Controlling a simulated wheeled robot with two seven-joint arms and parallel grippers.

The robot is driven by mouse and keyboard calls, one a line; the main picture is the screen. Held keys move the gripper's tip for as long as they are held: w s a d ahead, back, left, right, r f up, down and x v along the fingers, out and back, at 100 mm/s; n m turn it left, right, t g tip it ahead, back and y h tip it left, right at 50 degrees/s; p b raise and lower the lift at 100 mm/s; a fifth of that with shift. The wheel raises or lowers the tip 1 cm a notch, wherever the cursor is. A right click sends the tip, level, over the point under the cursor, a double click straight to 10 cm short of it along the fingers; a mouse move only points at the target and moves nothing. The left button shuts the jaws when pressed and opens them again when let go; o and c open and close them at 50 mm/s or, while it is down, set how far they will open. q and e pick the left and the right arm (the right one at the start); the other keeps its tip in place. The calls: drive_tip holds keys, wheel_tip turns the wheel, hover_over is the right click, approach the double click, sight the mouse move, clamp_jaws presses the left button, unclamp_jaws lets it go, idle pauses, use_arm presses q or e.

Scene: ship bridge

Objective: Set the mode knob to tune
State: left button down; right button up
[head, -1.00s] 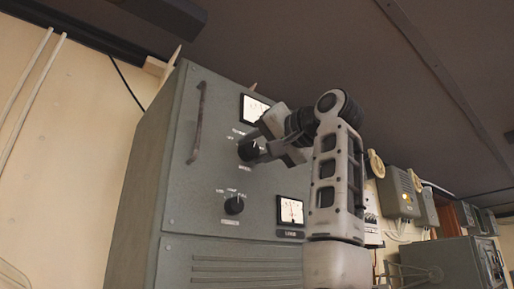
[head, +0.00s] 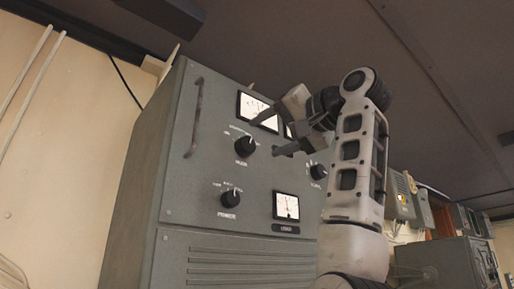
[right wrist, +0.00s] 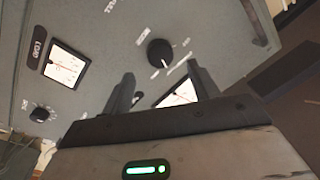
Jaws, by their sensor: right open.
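The mode knob (head: 244,146) is a black round knob at the upper left of the grey cabinet's front, with small white lettering around it. I cannot read its setting. It also shows in the right wrist view (right wrist: 160,53), ahead of the fingers. My right gripper (head: 265,136) is open and empty, up and to the right of the knob, apart from it. Its two fingers (right wrist: 161,86) frame a white meter in the wrist view. My left gripper is not in view.
The grey cabinet (head: 182,221) also carries a lower knob (head: 230,198), a right knob (head: 318,172), an upper meter (head: 257,110) and a lower meter (head: 286,206). A bar handle (head: 194,118) stands out at its left. Wall boxes (head: 400,196) are at the right.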

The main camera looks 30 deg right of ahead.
drive_tip(key=s+d+b, duration=0.1)
drive_tip(key=s+b, duration=0.1)
drive_tip(key=s, duration=0.8)
drive_tip(key=shift+s+d+f, duration=0.2)
drive_tip(key=shift+f, duration=0.1)
